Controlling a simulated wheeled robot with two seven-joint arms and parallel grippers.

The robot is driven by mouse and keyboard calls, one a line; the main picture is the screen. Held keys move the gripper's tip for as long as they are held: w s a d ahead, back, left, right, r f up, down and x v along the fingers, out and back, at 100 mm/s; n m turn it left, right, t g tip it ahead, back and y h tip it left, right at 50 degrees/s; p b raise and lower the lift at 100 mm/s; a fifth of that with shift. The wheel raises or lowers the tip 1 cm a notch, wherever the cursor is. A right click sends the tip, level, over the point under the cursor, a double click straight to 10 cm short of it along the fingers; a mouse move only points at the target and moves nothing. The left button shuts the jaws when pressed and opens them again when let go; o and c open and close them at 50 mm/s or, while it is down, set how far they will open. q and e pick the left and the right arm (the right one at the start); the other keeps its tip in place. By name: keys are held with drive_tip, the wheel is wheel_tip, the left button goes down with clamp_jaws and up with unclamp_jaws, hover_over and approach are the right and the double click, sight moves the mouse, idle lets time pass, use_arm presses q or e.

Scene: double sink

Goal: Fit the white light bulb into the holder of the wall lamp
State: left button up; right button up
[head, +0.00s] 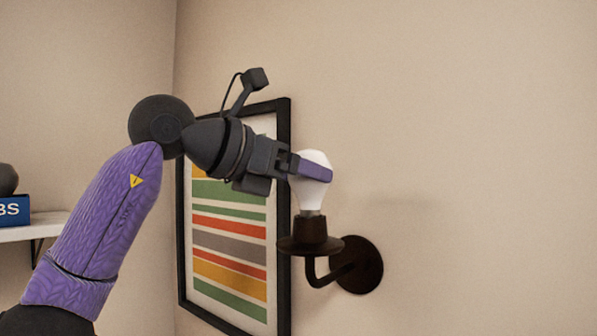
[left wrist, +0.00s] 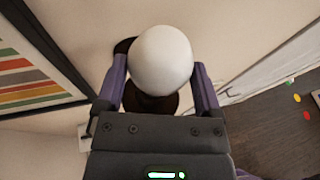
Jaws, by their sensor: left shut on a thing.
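The white light bulb (head: 309,190) stands upright at the wall lamp (head: 309,236), its narrow base at the top of the dark holder. How deep the base sits in the holder cannot be told. My left gripper (head: 312,171) comes in from the left and is shut on the bulb's round glass. In the left wrist view the bulb (left wrist: 161,60) lies between the two purple fingers of the gripper (left wrist: 160,80). The lamp's dark holder (left wrist: 152,104) shows below the bulb, partly hidden by it. My right gripper is in neither view.
A framed striped picture (head: 228,240) hangs on the wall close behind my left arm. A white shelf (head: 30,228) with a blue book (head: 14,210) is at the far left. The wall to the right of the lamp is bare.

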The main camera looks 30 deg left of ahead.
use_arm(q)
drive_tip(key=shift+f, duration=0.25)
drive_tip(key=o, duration=0.6)
drive_tip(key=shift+o, duration=0.2)
drive_tip(key=b+v, duration=0.1)
drive_tip(key=v, duration=0.9)
